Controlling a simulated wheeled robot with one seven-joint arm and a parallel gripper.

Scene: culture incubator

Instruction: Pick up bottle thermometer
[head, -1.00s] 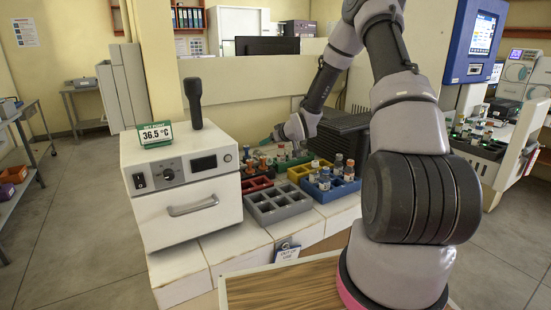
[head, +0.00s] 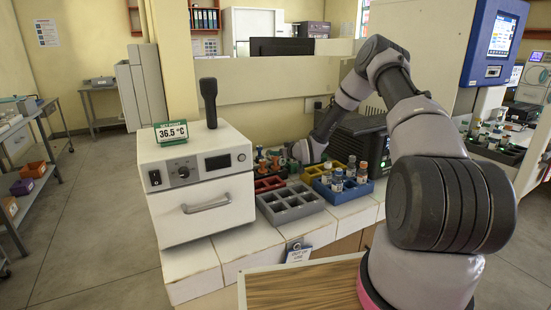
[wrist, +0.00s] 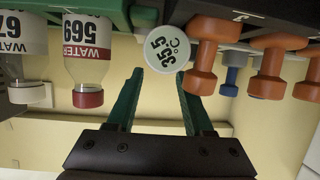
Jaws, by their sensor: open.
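A round white disc reading 35.5 °C (wrist: 167,50), which looks like the bottle thermometer's top, shows in the wrist view. It lies just beyond and between my gripper's (wrist: 160,74) two green fingertips. The fingers are apart, with nothing visibly clamped between them. Whatever lies behind the disc is hidden. In the head view my gripper is low at the back of the racks, and its fingertips and the thermometer cannot be made out clearly.
A red-capped WATER 569 bottle (wrist: 88,50) is left of the disc; orange dumbbell-shaped items (wrist: 270,68) are close on its right. The incubator (head: 205,195), an empty grey rack (head: 291,206) and a blue rack with bottles (head: 345,196) share the white counter.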

